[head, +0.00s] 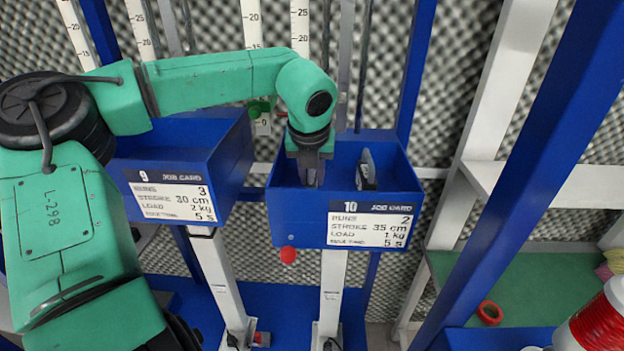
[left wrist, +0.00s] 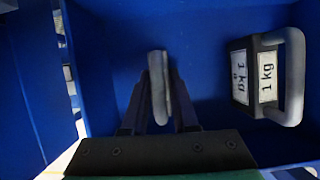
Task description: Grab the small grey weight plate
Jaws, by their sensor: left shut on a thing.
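My left gripper (head: 311,172) reaches down into the blue bin marked 10 (head: 285,212). In the left wrist view my gripper (left wrist: 157,95) is shut on a narrow grey rounded thing (left wrist: 157,72), seen edge-on, which looks like the small grey weight plate. Its lower part is hidden between the fingers. In the head view the fingers hide most of it. To its right in the same bin is a black block labelled 1 kg (left wrist: 241,76) with a grey loop handle (left wrist: 294,75); it also shows in the head view (head: 367,170). My right gripper is not in view.
The bin's blue walls stand close around the gripper. A second blue bin marked 9 (head: 222,160) is to the left. Blue and white posts stand right of the bins. A red ring (head: 489,313) lies on the surface at lower right.

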